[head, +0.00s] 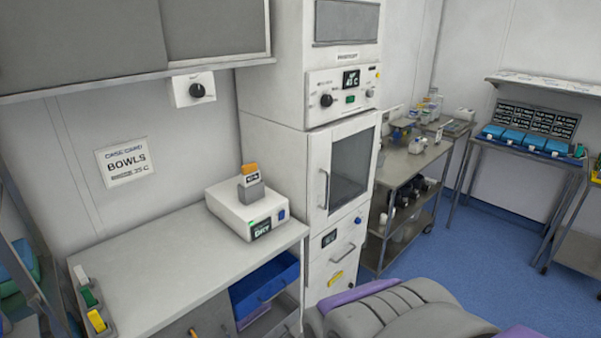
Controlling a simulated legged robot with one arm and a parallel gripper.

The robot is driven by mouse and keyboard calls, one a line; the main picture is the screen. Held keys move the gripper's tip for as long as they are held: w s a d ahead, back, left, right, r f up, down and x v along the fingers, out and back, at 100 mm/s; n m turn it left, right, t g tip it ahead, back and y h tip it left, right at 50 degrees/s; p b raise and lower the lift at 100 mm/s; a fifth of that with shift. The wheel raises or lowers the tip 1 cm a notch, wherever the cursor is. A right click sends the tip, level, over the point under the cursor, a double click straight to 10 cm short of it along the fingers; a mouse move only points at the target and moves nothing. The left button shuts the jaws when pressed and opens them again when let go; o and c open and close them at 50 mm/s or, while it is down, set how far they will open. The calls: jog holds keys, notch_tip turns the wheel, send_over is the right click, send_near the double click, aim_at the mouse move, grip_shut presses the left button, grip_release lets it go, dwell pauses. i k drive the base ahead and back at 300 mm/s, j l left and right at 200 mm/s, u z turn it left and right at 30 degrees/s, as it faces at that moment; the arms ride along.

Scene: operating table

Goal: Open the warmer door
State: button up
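The warmer (290,90) is a tall white cabinet in the middle of the head view. Its upper panel (343,88) has a lit display, a dark knob and a green button. The warmer door (320,165) below that panel has a dark glass window (351,165) and a vertical metal handle (325,190) on its left side. The door looks shut.
A white counter (160,275) stands left of the warmer, carrying a white box device (246,211). A blue drawer (264,284) stands out beneath it. A steel cart (412,165) with bottles stands to the right. Blue floor (480,240) is clear at right.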

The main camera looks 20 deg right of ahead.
aim_at(319, 164)
jog(key=z, duration=0.85)
jog(key=i+l+z, duration=0.1)
jog(key=i, duration=1.05)
